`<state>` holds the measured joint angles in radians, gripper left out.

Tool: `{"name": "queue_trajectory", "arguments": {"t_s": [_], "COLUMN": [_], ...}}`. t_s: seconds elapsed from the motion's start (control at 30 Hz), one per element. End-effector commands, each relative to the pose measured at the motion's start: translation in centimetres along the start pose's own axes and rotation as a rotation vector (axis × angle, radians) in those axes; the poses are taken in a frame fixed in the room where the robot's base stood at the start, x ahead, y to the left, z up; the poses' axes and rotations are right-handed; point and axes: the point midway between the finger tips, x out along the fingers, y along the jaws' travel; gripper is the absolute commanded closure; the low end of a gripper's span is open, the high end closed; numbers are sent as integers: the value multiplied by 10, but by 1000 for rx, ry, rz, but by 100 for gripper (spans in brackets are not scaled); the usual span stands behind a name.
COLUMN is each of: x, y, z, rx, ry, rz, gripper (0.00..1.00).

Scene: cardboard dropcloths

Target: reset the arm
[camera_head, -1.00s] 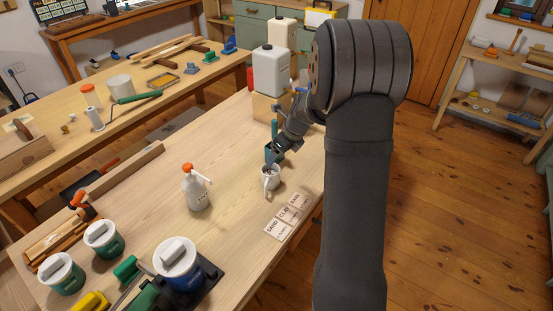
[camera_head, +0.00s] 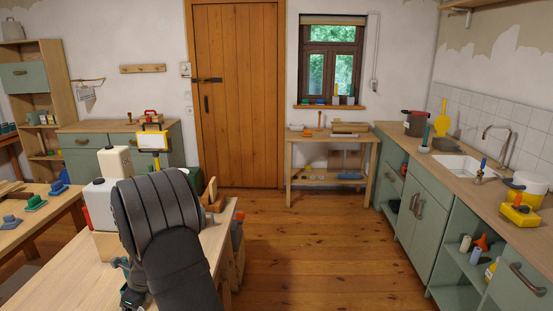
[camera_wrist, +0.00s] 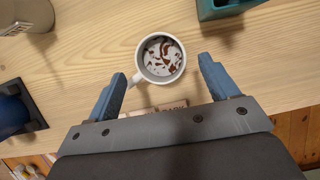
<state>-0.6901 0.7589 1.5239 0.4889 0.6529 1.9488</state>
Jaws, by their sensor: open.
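My gripper (camera_wrist: 162,68) is open in the wrist view, its two blue fingers spread apart with nothing held between them. A white mug (camera_wrist: 147,76) with brown streaks inside stands on the wooden workbench (camera_wrist: 270,70), just beyond and between the fingertips as seen from above. Its handle points to the lower left, near the left fingertip. I cannot tell whether a finger touches it. In the head view my dark arm reaches over the workbench (camera_head: 85,275) at the lower left; the gripper is mostly hidden there.
A teal container (camera_wrist: 228,9) and a pale bottle (camera_wrist: 28,14) stand near the mug. White jugs (camera_head: 100,205) stand behind my arm. The wooden floor (camera_head: 290,245) right of the bench is clear.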

Motion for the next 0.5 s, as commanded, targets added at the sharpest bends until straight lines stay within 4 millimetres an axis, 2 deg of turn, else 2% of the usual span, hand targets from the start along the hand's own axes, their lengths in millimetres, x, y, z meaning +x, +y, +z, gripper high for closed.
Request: {"name": "queue_trajectory", "arguments": {"t_s": [0.1,0.3,0.33,0.4,0.5], "x": [23,52,54,42,35], "y": [1,0,0,0,0], "z": [0,0,-1,4,6], "rx": [-2,0,-1,-2,-2], "ry": [2,1,1,-3,-1], "rz": [2,1,0,-3,-1], "gripper": [21,21,21,21,21]}}
